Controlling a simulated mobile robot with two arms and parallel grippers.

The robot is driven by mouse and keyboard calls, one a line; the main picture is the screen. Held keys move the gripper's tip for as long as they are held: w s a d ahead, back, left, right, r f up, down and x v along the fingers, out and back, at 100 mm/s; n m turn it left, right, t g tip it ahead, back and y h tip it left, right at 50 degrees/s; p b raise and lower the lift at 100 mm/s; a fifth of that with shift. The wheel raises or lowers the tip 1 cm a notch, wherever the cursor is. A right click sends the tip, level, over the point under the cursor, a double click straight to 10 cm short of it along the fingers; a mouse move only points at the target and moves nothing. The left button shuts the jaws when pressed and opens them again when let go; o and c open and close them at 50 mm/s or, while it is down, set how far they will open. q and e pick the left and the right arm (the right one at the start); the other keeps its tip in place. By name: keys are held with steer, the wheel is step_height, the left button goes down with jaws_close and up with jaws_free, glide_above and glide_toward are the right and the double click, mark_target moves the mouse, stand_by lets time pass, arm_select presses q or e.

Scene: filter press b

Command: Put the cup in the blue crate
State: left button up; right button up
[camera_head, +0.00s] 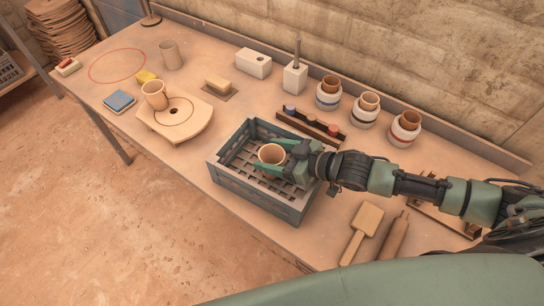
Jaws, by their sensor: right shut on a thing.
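The blue crate (247,190), a slatted grey-blue box, stands on the workbench near its front edge. My right gripper (272,157) reaches in from the right over the crate's right side. It is shut on a tan cup (270,155), with a green finger on either side of it. The cup is upright with its mouth up, within the crate's outline. I cannot tell whether its base touches the crate floor. Another tan cup (154,95) stands on a pale wooden board (190,122) left of the crate. My left gripper is not in view.
Behind the crate is a dark rack (310,127) with small coloured pieces. Several banded jars with brown cups (328,92) stand toward the wall. A wooden paddle (362,230) lies right of the crate. A beige cylinder (169,55) stands at the back left.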

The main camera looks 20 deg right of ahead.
steer(key=shift+f, duration=0.8)
